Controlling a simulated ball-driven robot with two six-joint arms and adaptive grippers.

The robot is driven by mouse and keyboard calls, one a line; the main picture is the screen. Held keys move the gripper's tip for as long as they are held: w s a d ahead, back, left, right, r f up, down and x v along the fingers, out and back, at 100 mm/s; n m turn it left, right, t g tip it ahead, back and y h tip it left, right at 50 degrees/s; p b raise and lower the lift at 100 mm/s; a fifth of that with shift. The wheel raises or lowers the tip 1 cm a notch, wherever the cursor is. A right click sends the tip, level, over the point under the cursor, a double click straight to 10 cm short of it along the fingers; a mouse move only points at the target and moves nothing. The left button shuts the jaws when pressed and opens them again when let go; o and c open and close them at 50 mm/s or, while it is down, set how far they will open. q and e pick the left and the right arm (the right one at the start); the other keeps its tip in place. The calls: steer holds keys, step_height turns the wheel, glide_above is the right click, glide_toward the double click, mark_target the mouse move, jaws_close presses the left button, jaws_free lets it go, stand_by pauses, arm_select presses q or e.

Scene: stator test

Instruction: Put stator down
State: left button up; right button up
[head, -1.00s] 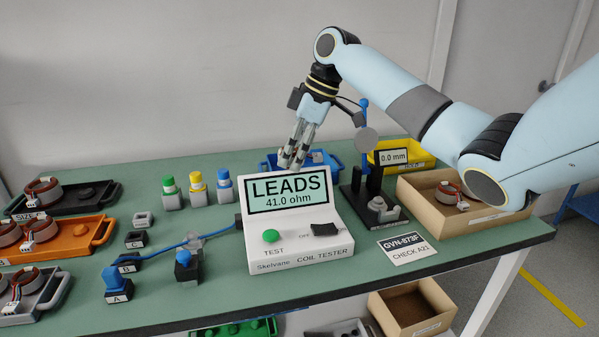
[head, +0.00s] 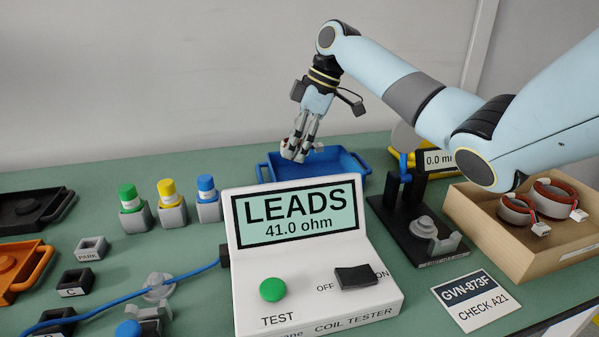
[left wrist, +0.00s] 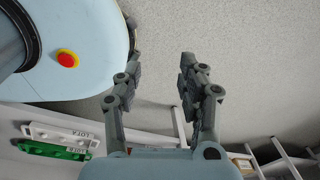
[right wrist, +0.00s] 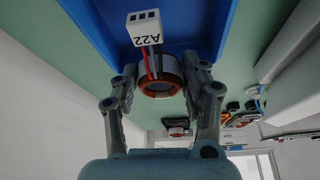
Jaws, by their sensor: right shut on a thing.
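A blue tray (right wrist: 210,30) fills the top of that view behind the stator. In the head view my right gripper (head: 303,150) points down over the blue tray (head: 350,163), and its fingers mostly hide the stator. My left gripper (left wrist: 158,82) shows only in the left wrist view, open and empty.
The coil tester (head: 315,270) stands in front of the blue tray, reading LEADS 41.0 ohm. A dark gauge stand (head: 415,225) and a cardboard box (head: 545,260) with two stators are to the right. Green, yellow and blue-capped bottles (head: 168,205) stand left of the tray.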

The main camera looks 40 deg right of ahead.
mark_target(296, 177)
step_height(296, 177, down, 6)
steer(key=shift+f+b, duration=0.15)
steer(key=shift+b, duration=0.2)
steer(key=shift+f, duration=0.1)
arm_select(q)
steer(key=shift+w+d+f, duration=0.3)
steer(key=shift+w+f, duration=0.05)
steer(key=shift+w, duration=0.25)
steer(key=shift+s+f, duration=0.1)
arm_select(e)
steer(key=shift+f, duration=0.2)
steer(key=shift+s+a+f, duration=0.1)
steer(key=shift+s+f, duration=0.2)
steer(key=shift+f, duration=0.15)
steer(key=o, duration=1.1)
steer(key=shift+f, duration=0.1)
steer(key=shift+o, duration=1.4)
steer(key=shift+w+f, duration=0.1)
steer(key=shift+w, duration=0.05)
arm_select(q)
steer(key=shift+s+a+f, duration=0.1)
steer(key=shift+s+a, duration=0.05)
steer(key=shift+s, duration=0.15)
